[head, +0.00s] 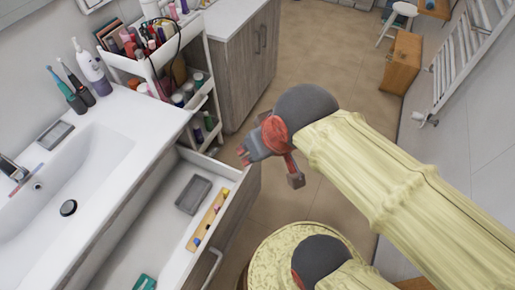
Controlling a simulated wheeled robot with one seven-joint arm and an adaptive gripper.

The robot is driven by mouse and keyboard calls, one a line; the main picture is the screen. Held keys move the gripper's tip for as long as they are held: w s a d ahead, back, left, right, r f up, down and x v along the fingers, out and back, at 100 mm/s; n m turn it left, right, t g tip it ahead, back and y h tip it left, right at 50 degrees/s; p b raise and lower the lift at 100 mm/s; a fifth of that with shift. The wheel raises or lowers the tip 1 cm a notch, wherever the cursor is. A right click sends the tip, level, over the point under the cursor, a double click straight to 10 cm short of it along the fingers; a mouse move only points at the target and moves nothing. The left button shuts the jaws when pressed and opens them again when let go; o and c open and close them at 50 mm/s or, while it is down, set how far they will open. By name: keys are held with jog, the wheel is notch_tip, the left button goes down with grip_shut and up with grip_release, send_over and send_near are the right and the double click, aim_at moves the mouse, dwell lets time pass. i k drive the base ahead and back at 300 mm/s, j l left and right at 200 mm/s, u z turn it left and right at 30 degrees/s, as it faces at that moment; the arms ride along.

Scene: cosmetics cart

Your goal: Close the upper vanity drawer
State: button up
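The upper vanity drawer (160,225) is pulled out beneath the sink counter and stands open in the head view. Its wood front (236,209) faces the floor to the right, with a metal handle (213,265) low in the picture. Inside lie a grey box (193,195), a wooden tray with small coloured items (207,220) and a green item (144,283). My gripper (270,169) is above and beyond the drawer's far front corner. Its fingers look spread apart, with nothing seen between them. Any contact with the drawer is not visible.
The white counter with its sink (65,185) is on the left. A white cosmetics cart (155,68) stands past the drawer's far end, near a wood cabinet (248,60). A round yellow stool-like top (275,250) is right of the drawer. Open floor lies beyond.

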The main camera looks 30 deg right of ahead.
aim_at(150, 236)
jog(key=u, duration=0.4)
jog(key=k+u, duration=0.15)
jog(key=u, duration=0.7)
jog(key=k+j+u, duration=0.1)
jog(key=u, duration=0.3)
jog(key=i+u, duration=0.25)
jog(key=k+l, duration=0.05)
jog(key=k, duration=0.05)
